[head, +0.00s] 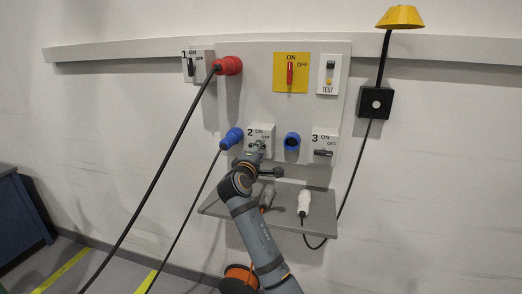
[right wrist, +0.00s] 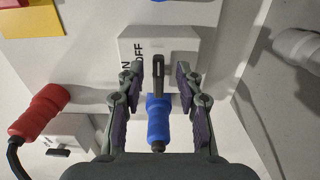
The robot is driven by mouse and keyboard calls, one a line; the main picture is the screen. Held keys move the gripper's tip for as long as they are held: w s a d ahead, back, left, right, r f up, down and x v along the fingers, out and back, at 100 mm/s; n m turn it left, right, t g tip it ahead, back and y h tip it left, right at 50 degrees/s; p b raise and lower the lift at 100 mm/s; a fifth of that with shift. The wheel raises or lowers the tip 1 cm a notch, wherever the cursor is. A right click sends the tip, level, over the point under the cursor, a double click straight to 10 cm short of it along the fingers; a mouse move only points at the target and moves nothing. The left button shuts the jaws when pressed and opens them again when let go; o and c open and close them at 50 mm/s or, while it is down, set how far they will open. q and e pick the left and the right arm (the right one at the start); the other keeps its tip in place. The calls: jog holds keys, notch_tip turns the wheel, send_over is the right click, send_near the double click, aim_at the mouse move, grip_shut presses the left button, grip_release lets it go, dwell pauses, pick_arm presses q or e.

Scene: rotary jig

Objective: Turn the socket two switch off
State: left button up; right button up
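The socket two switch (head: 258,131) is a white box marked 2, ON and OFF, on the grey-white panel. In the right wrist view its dark lever (right wrist: 158,72) points up the picture, crosswise to switch one's lever, toward the OFF side. My right gripper (head: 260,150) is in front of the box and hides the lever in the head view. In the right wrist view my right gripper (right wrist: 160,85) is open, its fingers apart on either side of the lever. My left gripper is not in view.
A blue plug (head: 232,138) sits just left of the switch, a blue socket (head: 292,142) to its right. Switch one (head: 188,66), switch three (head: 324,144) and a red plug (head: 229,66) are nearby. A shelf (head: 225,208) with a white connector (head: 304,203) is below. Cables hang down.

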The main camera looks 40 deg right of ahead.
jog(key=v, duration=0.5)
jog(key=shift+s+a, duration=0.15)
